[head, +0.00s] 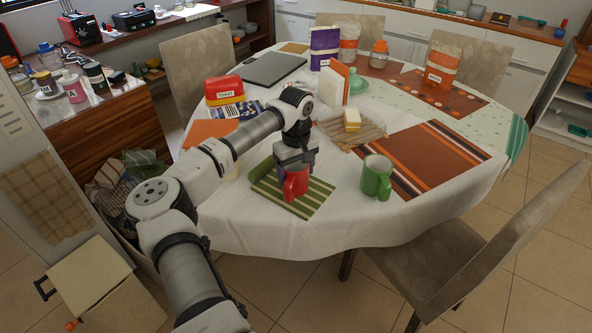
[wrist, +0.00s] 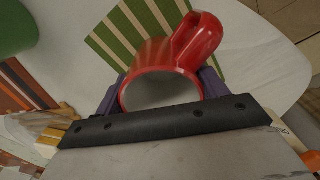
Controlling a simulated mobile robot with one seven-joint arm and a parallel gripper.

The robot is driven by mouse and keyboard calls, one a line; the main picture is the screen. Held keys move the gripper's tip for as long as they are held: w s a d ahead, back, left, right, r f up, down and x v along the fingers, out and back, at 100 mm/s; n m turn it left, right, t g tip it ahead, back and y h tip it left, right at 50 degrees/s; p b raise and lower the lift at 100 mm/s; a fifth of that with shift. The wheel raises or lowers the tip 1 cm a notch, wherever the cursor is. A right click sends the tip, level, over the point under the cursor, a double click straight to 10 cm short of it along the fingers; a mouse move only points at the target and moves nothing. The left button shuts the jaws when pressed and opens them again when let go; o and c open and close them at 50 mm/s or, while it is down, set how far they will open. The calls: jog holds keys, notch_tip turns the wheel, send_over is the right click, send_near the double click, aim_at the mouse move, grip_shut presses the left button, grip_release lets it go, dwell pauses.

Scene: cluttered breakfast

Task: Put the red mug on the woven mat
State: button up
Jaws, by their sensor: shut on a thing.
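The red mug (head: 296,183) is upright in my gripper (head: 294,166), over the green striped cloth (head: 312,201) at the table's near edge. In the wrist view the red mug (wrist: 190,52) sits between the two fingers, its open rim toward the camera and its handle pointing away. I cannot tell whether its base touches the cloth. A striped orange-brown mat (head: 424,160) lies flat and bare to the right.
A green mug (head: 376,178) stands right of the red mug, near the striped orange-brown mat. A red toast package (head: 225,92), a laptop (head: 272,68) and an upright book or box (head: 334,86) stand farther back. White tablecloth (head: 330,235) is clear in front.

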jog(key=shift+f, duration=0.2)
jog(key=o, duration=1.1)
jog(key=shift+r, duration=0.1)
jog(key=shift+o, duration=0.2)
notch_tip(320, 180, up, 12)
jog(key=b, duration=0.2)
jog(key=shift+r+b, duration=0.15)
jog(key=shift+b, duration=0.2)
